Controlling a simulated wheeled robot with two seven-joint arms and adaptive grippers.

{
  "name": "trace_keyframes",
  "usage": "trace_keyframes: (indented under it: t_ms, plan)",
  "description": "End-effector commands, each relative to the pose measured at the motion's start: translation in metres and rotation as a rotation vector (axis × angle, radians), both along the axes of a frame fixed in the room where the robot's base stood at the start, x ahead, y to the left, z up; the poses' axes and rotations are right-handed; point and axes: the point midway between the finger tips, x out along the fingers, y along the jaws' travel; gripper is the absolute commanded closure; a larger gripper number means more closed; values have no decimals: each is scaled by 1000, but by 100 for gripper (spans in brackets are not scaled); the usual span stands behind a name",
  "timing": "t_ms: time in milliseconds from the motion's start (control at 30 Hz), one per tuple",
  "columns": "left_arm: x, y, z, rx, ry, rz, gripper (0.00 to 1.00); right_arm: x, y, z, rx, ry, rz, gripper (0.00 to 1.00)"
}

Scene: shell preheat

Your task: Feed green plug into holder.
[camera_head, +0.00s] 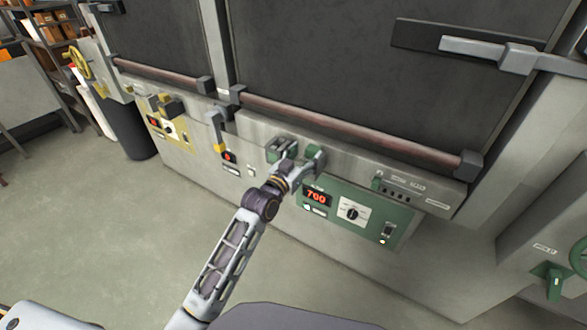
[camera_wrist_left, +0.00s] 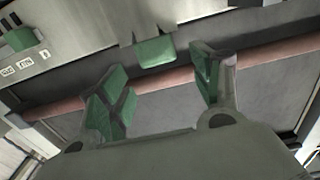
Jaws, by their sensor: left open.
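My left gripper (camera_head: 300,152) is at the furnace front, just above the green control panel (camera_head: 347,213). In the left wrist view its two fingers (camera_wrist_left: 161,65) with green pads are spread apart. A green block (camera_wrist_left: 154,52) sits between and slightly beyond the fingertips, with a gap to each finger. It joins a grey mount on the furnace face. I cannot tell whether this block is the green plug or part of its holder. In the head view the fingers cover much of this spot. My right gripper is not in view.
A reddish bar (camera_head: 330,128) runs along the furnace just above the gripper. The green panel shows 700. A small green part (camera_head: 376,183) sits beside labels at the right. A yellow panel (camera_head: 172,130) is at the left. The floor (camera_head: 110,220) is clear.

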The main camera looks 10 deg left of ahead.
Motion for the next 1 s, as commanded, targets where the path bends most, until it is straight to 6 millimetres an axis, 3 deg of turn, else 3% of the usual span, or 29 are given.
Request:
trace_keyframes:
  t_ms: [600,1000]
  plan:
    - [-52,19,-1,0,0,0,35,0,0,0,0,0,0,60]
    - [-62,23,0,0,0,0,35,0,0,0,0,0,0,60]
